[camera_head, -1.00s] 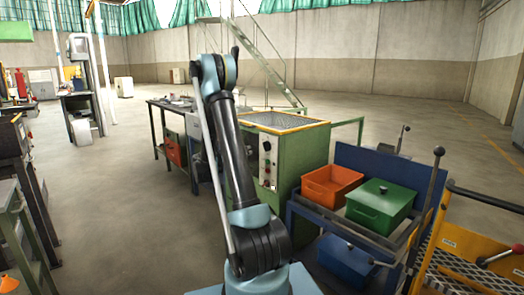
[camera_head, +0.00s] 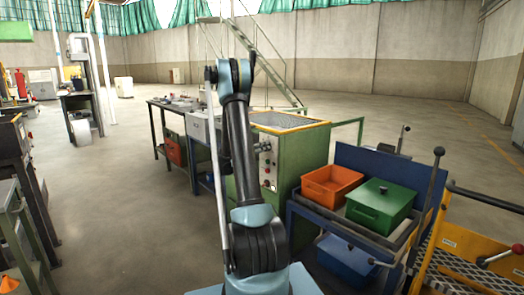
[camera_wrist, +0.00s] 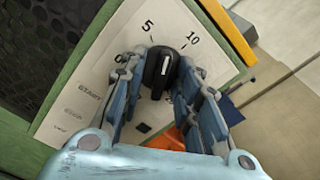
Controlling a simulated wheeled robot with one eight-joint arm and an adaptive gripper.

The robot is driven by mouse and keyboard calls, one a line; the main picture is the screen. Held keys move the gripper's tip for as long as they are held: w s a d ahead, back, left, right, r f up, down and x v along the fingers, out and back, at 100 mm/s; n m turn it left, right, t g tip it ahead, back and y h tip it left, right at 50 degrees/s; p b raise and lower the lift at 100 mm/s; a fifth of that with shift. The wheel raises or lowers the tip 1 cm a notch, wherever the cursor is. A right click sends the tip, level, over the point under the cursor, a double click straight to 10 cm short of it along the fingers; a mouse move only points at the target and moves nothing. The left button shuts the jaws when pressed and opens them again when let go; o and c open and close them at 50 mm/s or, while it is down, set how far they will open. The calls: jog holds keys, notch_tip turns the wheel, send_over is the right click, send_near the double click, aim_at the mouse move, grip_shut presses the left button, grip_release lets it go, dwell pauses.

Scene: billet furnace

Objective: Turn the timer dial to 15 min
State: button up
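The timer dial (camera_wrist: 160,70) is a black knob with a white mark, on a pale panel (camera_wrist: 118,45) in the wrist view. The printed numbers 5 and 10 show above it, 5 to its upper left and 10 to its upper right. The knob's top end lies between these two numbers. My gripper (camera_wrist: 162,68) has one finger on each side of the knob, very close to it. I cannot tell whether both fingers touch it. In the head view the green machine (camera_head: 303,155) carries the control panel (camera_head: 268,165), and my arm hides part of it and my gripper.
A blue cart (camera_head: 310,220) with an orange bin (camera_head: 331,182) and a green lidded box (camera_head: 380,205) stands right of the machine. A workbench (camera_head: 165,125) stands behind left. Yellow steps (camera_head: 455,255) are at the right.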

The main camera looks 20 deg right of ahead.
grip_shut()
jog(key=shift+m, duration=0.4)
jog(key=m, duration=1.7)
jog(key=shift+s, duration=0.15)
jog(key=shift+f, duration=0.1)
dwell(0.5)
grip_release()
